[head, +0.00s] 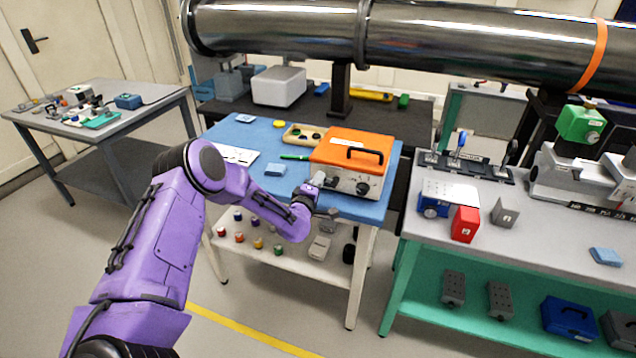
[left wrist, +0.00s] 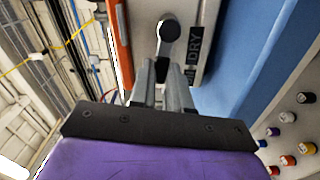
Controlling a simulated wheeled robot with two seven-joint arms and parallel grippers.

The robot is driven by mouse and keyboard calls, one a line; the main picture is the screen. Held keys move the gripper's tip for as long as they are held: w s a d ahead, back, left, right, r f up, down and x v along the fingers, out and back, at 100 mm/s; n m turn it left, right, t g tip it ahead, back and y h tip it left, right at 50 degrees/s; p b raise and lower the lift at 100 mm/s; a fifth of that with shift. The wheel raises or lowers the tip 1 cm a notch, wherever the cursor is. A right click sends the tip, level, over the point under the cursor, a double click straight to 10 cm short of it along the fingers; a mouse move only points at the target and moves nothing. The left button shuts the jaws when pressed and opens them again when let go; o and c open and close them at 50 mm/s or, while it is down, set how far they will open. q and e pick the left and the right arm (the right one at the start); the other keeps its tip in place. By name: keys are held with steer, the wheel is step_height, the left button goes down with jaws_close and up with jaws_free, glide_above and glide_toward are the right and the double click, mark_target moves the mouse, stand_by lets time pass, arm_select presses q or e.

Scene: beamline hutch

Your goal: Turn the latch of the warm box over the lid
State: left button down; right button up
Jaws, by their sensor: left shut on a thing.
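The warm box appears as a pale box with an orange lid (head: 352,150) and a black handle on top; it sits at the right end of the blue-topped table. The lid is down. Dark round fittings show on its front (head: 362,188). My left gripper (head: 320,184) is at the left part of that front. My right gripper is out of view.
The large steel pipe (head: 290,30) runs above. A cluttered grey bench (head: 410,215) stands close on the right.

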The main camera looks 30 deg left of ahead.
arm_select(q)
steer(key=m, duration=0.2)
steer(key=r+m, duration=0.1)
steer(key=shift+d+r+m, duration=0.2)
steer(key=shift+d+m, duration=0.15)
steer(key=shift+m, duration=0.05)
steer(key=m, duration=0.2)
steer(key=r+m+b, duration=0.1)
steer(key=shift+w+d+m, duration=0.15)
steer(key=shift+d+m, duration=0.25)
steer(key=m, duration=0.1)
steer(key=d+m+b, duration=0.1)
steer(key=m, duration=0.1)
steer(key=shift+w+d+r+m, duration=0.1)
steer(key=shift+w+r+m, duration=0.05)
steer(key=shift+r+m, duration=0.2)
steer(key=shift+w+d+r+m+b, duration=0.15)
steer(key=shift+d+m+b, duration=0.3)
steer(key=shift+m, duration=0.6)
steer(key=shift+d+r+m+b, duration=0.1)
steer(key=shift+d+m+b, duration=0.3)
steer(key=shift+m, duration=0.6)
steer(key=c, duration=1.1)
jaws_free()
